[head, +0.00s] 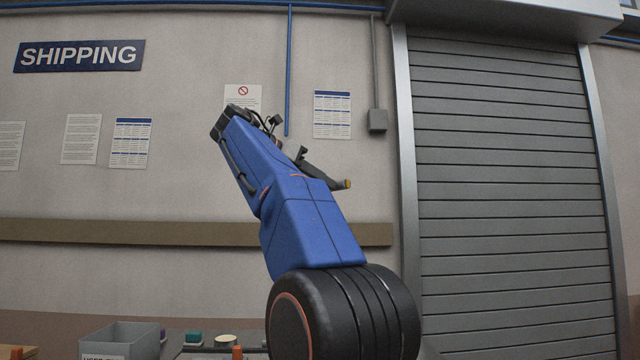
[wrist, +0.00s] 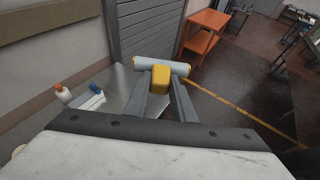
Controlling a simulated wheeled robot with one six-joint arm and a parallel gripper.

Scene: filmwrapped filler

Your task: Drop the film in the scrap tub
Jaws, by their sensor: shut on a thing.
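My gripper (wrist: 160,92) is shut on a yellow block (wrist: 161,78) in the wrist view. A pale grey roll (wrist: 148,63) with yellow ends lies across the fingertips, at the block. I cannot tell whether this is the film or a tool; no loose film is clearly visible. In the head view my arm is raised in front of the wall, and a yellow tip (head: 347,184) shows beside it. A grey open tub (head: 122,336), with a partly cut-off label, stands low at the left of the head view, apart from my gripper. Its inside is mostly hidden.
A green item (head: 193,338) and a round pale container (head: 226,340) stand right of the tub. In the wrist view, bottles with an orange cap (wrist: 58,87) and a blue cap (wrist: 95,88) stand on a grey bench (wrist: 120,92). An orange table (wrist: 207,22) stands beyond.

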